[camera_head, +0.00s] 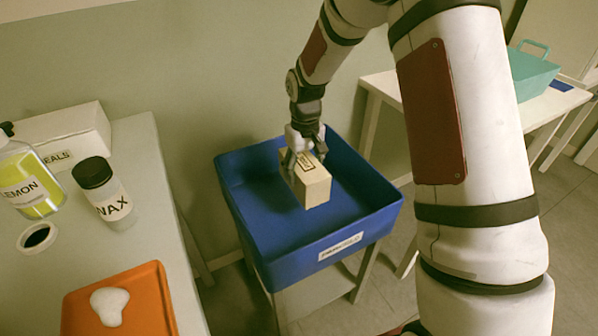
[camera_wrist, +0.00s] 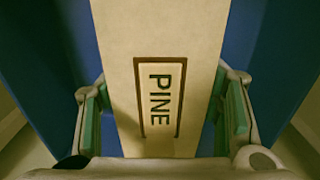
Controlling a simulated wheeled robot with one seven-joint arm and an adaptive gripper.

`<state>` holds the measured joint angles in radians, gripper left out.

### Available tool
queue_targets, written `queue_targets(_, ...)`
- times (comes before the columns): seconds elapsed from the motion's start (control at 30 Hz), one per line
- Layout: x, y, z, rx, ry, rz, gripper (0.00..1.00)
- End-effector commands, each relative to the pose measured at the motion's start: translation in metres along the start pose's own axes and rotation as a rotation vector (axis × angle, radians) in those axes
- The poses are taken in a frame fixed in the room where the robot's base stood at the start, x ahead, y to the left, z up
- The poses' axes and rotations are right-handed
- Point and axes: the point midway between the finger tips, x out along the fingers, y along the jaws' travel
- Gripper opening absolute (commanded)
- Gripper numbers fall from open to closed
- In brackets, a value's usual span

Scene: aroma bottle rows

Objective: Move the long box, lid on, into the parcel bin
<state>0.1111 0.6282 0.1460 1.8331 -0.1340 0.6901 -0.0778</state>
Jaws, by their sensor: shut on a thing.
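The long box (camera_head: 316,186) is tan, with a framed label on its top. It is inside the blue parcel bin (camera_head: 322,262), whose front label is too small to read surely. In the wrist view the box (camera_wrist: 158,38) shows a "PINE" label and fills the middle, with blue bin surfaces on both sides. My gripper (camera_head: 305,160) is above the bin, shut on the box across its width. The green finger pads (camera_wrist: 162,115) press on both sides of it. I cannot tell whether the box touches the bin floor. The lid seam is not clear.
The left table holds a white box (camera_head: 62,138), a LEMON bottle (camera_head: 28,185), a WAX jar (camera_head: 113,208), a black-centred round piece (camera_head: 37,237) and an orange tray (camera_head: 140,290) with a white blob. A teal basket (camera_head: 533,75) stands on another table, back right.

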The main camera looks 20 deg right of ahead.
Motion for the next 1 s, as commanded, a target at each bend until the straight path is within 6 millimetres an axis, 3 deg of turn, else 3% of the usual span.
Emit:
queue_targets(0.13, 0.009, 0.001, -0.004, -0.006, 0.001, 0.0, 0.31)
queue_targets(0.63, 0.009, 0.001, -0.003, -0.008, 0.001, 0.001, 0.31)
queue_targets(1.0, 0.041, 0.001, -0.004, -0.008, 0.0, 0.001, 0.31)
